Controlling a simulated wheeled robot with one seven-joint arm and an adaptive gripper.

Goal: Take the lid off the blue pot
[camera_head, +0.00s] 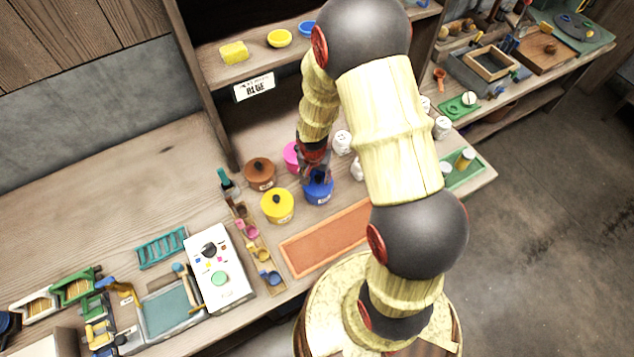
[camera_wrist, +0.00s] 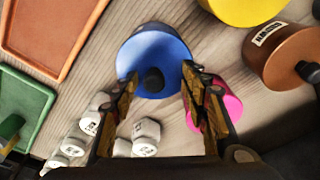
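The blue pot (camera_head: 318,193) stands on the wooden counter with its blue lid (camera_wrist: 150,52) on. It has a dark round knob (camera_wrist: 153,80). My gripper (camera_wrist: 160,71) is open over the lid. In the wrist view its two fingers lie on either side of the knob, with gaps to it. I cannot tell how far the fingertips are above the lid. In the head view my gripper (camera_head: 318,174) comes down over the pot and hides part of its top.
The yellow pot (camera_head: 277,206) and brown pot (camera_head: 260,174) stand to the left. The pink pot (camera_head: 291,155) is close behind, beside one finger in the wrist view. White jars (camera_wrist: 146,130) stand near the other finger. An orange tray (camera_head: 328,238) lies in front.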

